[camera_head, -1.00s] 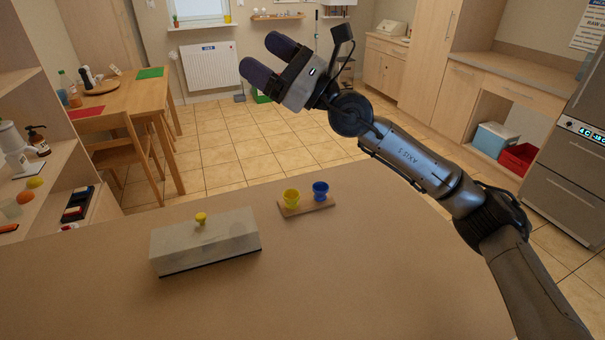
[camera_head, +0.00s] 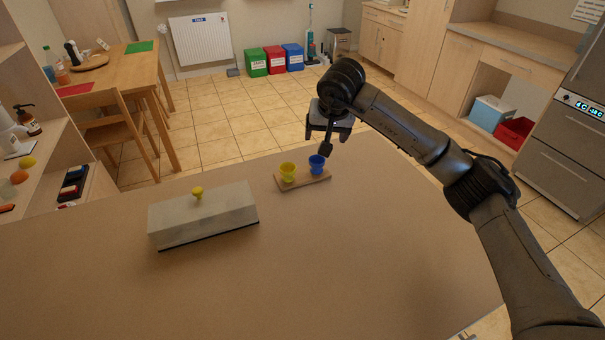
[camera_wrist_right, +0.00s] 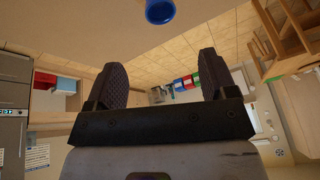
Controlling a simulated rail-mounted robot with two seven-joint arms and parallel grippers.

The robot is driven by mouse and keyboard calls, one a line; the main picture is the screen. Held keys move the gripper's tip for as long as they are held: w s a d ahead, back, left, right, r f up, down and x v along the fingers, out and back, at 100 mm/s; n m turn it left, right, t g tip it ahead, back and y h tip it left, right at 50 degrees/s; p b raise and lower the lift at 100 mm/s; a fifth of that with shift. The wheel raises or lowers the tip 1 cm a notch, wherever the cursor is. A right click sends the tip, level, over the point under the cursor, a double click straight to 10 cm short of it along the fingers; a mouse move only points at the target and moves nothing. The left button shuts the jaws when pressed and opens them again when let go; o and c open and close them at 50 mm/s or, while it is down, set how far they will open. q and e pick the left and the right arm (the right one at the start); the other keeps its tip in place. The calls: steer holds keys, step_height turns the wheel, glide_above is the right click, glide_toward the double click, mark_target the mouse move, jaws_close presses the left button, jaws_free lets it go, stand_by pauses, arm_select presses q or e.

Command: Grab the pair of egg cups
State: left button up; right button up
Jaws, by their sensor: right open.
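The pair of egg cups, a yellow cup (camera_head: 288,171) and a blue cup (camera_head: 317,164), stands upright side by side on a small wooden board (camera_head: 302,182) near the far edge of the counter. My right gripper (camera_head: 329,122) is above and just beyond the blue cup, apart from it. In the right wrist view its two dark fingers (camera_wrist_right: 161,80) are spread with nothing between them. The blue cup (camera_wrist_right: 160,10) is partly cut off at the top edge there, and the yellow cup is out of that view. My left gripper is not in view.
The counter's front and right are clear. A shelf unit (camera_head: 60,185) stands at the left. Coloured bins stand far back on the floor.

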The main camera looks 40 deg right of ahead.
glide_above(319, 166)
steer(key=shift+n, duration=0.3)
step_height(319, 166, down, 8)
steer(key=shift+w+d+r+b, duration=0.15)
steer(key=shift+r+b, duration=0.05)
steer(key=shift+b, duration=0.2)
steer(key=shift+b+x, duration=0.35)
steer(key=shift+x, duration=2.45)
steer(key=c, duration=1.2)
steer(key=shift+r, duration=0.1)
